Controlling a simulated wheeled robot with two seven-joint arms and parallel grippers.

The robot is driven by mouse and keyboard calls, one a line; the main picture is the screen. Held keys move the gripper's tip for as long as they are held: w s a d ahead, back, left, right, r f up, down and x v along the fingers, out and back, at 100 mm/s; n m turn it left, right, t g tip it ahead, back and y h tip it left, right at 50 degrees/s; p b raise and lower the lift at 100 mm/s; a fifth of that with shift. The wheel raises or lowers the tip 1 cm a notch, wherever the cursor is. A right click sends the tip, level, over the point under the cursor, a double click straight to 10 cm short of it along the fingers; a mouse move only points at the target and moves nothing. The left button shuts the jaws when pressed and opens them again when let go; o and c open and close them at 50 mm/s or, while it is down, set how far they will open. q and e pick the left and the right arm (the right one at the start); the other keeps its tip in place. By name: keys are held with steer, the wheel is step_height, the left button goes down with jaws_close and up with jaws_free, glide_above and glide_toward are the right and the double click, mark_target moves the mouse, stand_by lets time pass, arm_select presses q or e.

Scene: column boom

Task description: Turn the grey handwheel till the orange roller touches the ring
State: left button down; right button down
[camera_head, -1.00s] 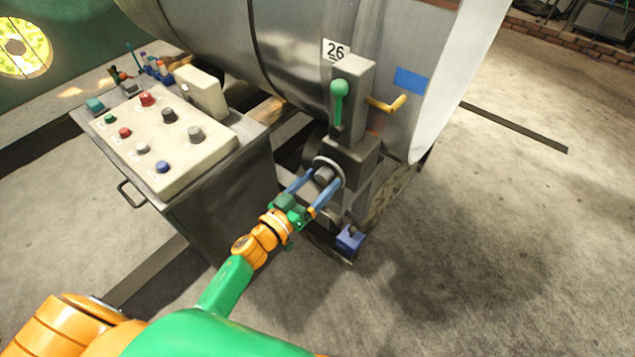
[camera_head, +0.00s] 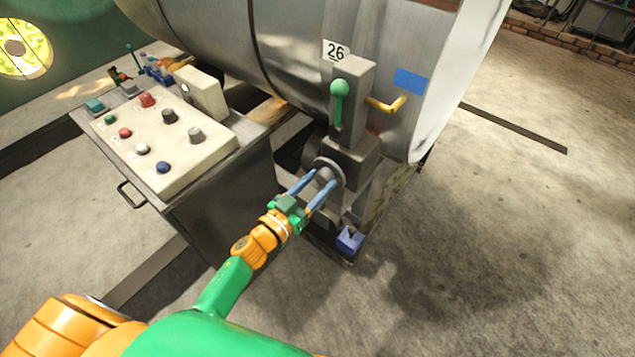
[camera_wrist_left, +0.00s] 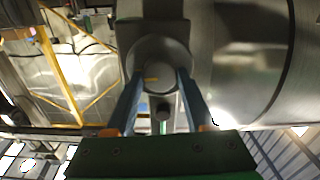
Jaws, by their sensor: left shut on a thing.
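The grey handwheel (camera_head: 328,166) sits at the front of a grey housing below the big metal drum. My left gripper (camera_head: 322,179) is in front of it, with its two blue fingers shut on the handwheel's hub. In the left wrist view the round grey wheel (camera_wrist_left: 160,50) is straight ahead, and the fingertips of my left gripper (camera_wrist_left: 161,76) are on either side of its hub. The fingers hide part of the wheel. I cannot make out the orange roller or the ring. My right gripper is not in view.
A green-knobbed lever (camera_head: 340,90) and a yellow-orange handle (camera_head: 386,104) are above the wheel. A blue box (camera_head: 350,239) is low beside it. A control panel (camera_head: 150,140) with several knobs stands left. The metal drum (camera_head: 290,40) fills the back. The floor at right is clear.

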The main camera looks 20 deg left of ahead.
arm_select(q)
steer(key=m, duration=0.4)
steer(key=shift+f+m, duration=0.1)
steer(key=shift+m, duration=0.2)
steer(key=m+b, duration=0.1)
steer(key=m, duration=0.3)
steer(key=shift+d+m, duration=0.1)
steer(key=shift+m, duration=0.2)
steer(key=m+b, duration=0.1)
steer(key=m, duration=0.3)
steer(key=shift+f, duration=0.1)
steer(key=shift+m+b, duration=0.5)
steer(key=shift+m, duration=1.6)
steer(key=shift+c, duration=1.3)
jaws_free()
